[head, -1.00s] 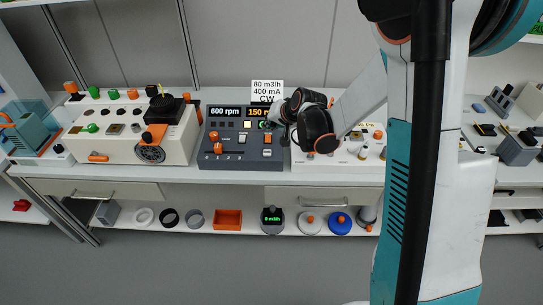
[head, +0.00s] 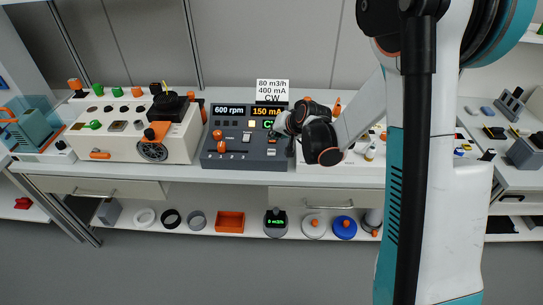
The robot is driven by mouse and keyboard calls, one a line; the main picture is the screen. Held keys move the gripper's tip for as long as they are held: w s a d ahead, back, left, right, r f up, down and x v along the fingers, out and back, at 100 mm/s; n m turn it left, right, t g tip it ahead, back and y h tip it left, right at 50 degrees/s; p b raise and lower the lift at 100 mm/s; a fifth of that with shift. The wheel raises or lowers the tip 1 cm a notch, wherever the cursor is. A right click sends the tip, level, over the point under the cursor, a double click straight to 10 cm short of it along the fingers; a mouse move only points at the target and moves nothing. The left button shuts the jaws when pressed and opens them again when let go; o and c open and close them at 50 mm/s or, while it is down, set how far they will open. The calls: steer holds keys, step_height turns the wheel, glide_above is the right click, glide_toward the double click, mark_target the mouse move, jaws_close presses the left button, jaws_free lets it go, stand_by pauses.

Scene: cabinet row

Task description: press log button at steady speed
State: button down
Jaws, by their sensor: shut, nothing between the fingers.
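A dark grey control panel (head: 238,158) stands on the white counter. Its left display (head: 229,110) reads 600 rpm, and the right display (head: 267,112) reads 150 mA, partly cut off. It bears orange knobs, small switches and several small square buttons; which one is the log button is too small to read. A white card (head: 272,90) behind it reads 80 m3/h, 400 mA, CW. My gripper (head: 279,126) is at the panel's right upper side, in front of a green-lit readout. Its fingertips are small and partly hidden, and I cannot tell whether they touch the panel.
A beige panel (head: 118,150) with a black handwheel stands left of the grey panel. Another white unit (head: 350,172) is at the right, partly behind my arm. Below, the shelf holds an orange tray (head: 230,222) and several round parts.

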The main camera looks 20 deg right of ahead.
mark_target(274, 151)
steer(key=shift+f+b, duration=1.3)
steer(key=shift+f, duration=0.75)
steer(key=shift+f+b, duration=0.35)
steer(key=shift+b, duration=0.05)
steer(key=shift+f, duration=0.45)
stand_by(0.4)
steer(key=shift+r, duration=0.15)
steer(key=shift+r+p, duration=0.4)
steer(key=shift+r, duration=0.35)
steer(key=shift+r+p, duration=1.65)
steer(key=shift+r, duration=0.8)
